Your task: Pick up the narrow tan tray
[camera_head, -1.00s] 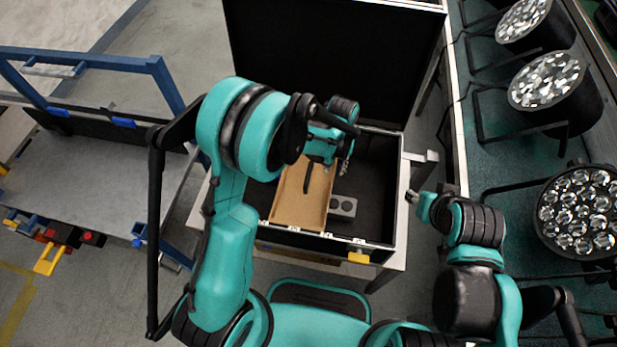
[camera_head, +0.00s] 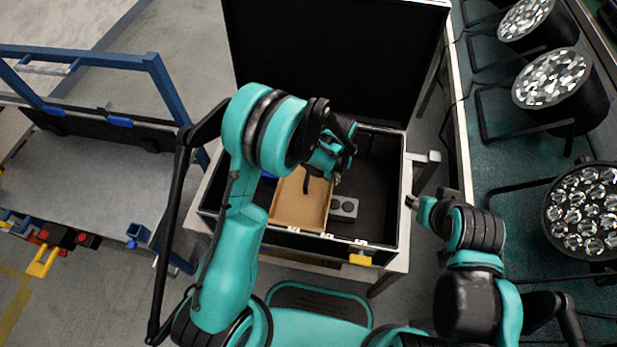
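The narrow tan tray (camera_head: 298,209) lies inside the open black case, toward its left side. Its far end is partly hidden by my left arm. My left gripper (camera_head: 320,183) hangs over the tray's far right part, its fingers apart with nothing seen between them. I cannot tell whether a fingertip touches the tray. My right gripper (camera_head: 412,201) is beyond the case's right edge, small in view, and its fingers cannot be made out clearly.
The black case (camera_head: 378,232) stands on a light table with its lid (camera_head: 335,60) up behind. A grey block with round holes (camera_head: 343,208) lies right of the tray. A blue-framed cart (camera_head: 90,185) is at left. Several par cans (camera_head: 548,78) stand on the right.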

